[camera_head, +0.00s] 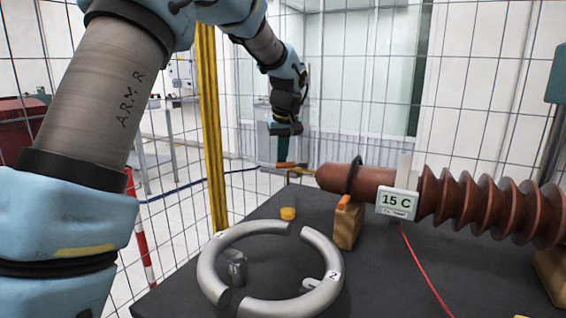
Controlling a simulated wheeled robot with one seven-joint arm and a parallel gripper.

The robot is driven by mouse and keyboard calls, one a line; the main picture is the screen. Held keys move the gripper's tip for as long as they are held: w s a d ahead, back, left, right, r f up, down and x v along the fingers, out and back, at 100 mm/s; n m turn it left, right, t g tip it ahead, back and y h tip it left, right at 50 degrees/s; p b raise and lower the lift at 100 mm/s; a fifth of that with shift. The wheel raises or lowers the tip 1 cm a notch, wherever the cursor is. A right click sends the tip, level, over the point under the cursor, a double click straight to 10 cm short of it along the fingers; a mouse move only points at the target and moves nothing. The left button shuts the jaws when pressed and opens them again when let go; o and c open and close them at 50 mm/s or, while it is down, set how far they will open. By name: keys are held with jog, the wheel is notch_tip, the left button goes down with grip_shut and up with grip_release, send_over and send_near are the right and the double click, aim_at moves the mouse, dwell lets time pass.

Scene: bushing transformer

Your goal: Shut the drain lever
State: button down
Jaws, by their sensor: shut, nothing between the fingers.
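My gripper (285,129) hangs at the end of my blue and grey arm, just past the table's back edge. Its dark fingers point down and look shut, with nothing seen between them. Right below it is a small dark green upright piece (283,149), with a small orange-red piece (290,164) at its foot, near the left end of the brown bushing (338,177). I cannot tell for sure which of these is the drain lever, nor whether my gripper touches it. The parts are small, and the lever's position cannot be made out.
The ribbed bushing lies across the dark table (385,285) on an orange-brown block (347,224). A "15 C" display (397,203) with a red cable hangs on it. Two grey half rings (213,275) and a yellow cap (288,213) lie in front. A yellow post (212,130) and wire fence stand left and behind.

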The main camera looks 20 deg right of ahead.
aim_at(289, 163)
jog(key=n, duration=0.1)
jog(key=s+n, duration=0.1)
jog(key=shift+s+a+n+y+b, duration=0.15)
jog(key=shift+s+n+y+b, duration=0.1)
jog(key=shift+n+y+b, duration=0.15)
jog(key=s+n+y, duration=0.1)
jog(key=n, duration=0.2)
jog(key=s+n, duration=0.2)
jog(key=shift+s+n+g+y, duration=0.15)
jog(key=shift+n+g+y, duration=0.15)
jog(key=shift+n+y, duration=0.1)
jog(key=shift+s, duration=0.1)
